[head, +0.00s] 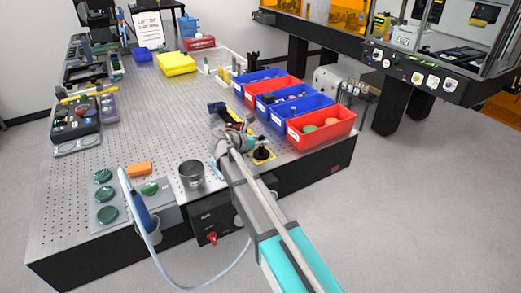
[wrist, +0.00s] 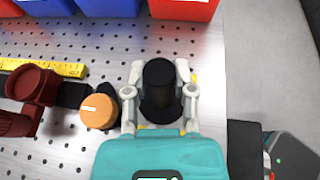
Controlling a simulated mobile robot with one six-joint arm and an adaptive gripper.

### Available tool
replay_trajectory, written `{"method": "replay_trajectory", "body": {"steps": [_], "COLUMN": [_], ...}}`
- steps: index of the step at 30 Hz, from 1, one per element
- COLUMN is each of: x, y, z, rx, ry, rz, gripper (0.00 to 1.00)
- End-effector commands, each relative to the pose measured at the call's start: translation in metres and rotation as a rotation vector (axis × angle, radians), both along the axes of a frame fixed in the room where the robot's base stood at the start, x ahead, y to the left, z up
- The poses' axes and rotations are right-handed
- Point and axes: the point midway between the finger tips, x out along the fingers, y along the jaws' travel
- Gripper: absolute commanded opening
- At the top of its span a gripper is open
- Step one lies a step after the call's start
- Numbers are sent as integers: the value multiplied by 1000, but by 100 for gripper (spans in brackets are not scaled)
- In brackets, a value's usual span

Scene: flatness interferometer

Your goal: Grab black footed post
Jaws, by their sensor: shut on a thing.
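The black footed post (wrist: 160,78) stands between the two fingers of my gripper (wrist: 160,98) in the wrist view. The fingers are shut on it, one on each side, and its wider dark foot shows below the top. In the head view the post (head: 262,152) is near the table's right front edge, on a yellow-marked patch, with my gripper (head: 244,145) at it. I cannot tell whether the foot still touches the table.
An orange-capped round part (wrist: 99,111), a dark red clamp (wrist: 35,85) and a yellow ruler (wrist: 65,69) lie left of my gripper. Red and blue bins (head: 318,132) line the right edge. The table's middle is mostly clear.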

Motion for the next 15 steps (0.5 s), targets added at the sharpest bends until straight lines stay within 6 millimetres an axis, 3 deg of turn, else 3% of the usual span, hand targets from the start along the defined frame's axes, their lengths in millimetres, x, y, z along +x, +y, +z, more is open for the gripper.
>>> {"method": "replay_trajectory", "body": {"steps": [15], "x": [0], "y": [0], "z": [10], "rx": [0], "ry": [0], "rz": [0], "gripper": [0]}}
